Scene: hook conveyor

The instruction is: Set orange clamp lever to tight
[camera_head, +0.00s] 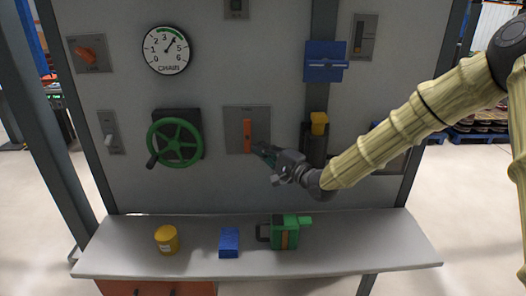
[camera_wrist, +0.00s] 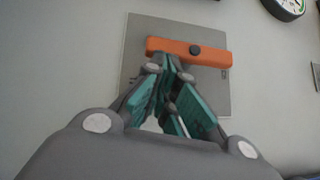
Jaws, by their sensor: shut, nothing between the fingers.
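An orange lever (camera_head: 247,135) stands upright on a grey plate (camera_head: 263,118) in the middle of the panel. In the wrist view the same orange lever (camera_wrist: 165,47) lies across the picture with a dark round knob on it. My gripper (camera_head: 258,149) is at the lower right of the lever in the head view, with its fingers towards the plate. In the wrist view my gripper (camera_wrist: 173,68) is shut and empty, its tips close to the lever's edge. I cannot tell whether they touch it. Any marks on the plate are too small to read.
A green handwheel (camera_head: 175,142) is left of the plate, below a round gauge (camera_head: 166,50). A blue holder (camera_head: 325,62) and a yellow-topped part (camera_head: 319,123) are to the right. A yellow jar (camera_head: 167,239), blue block (camera_head: 229,242) and green device (camera_head: 286,233) stand on the shelf (camera_head: 370,252).

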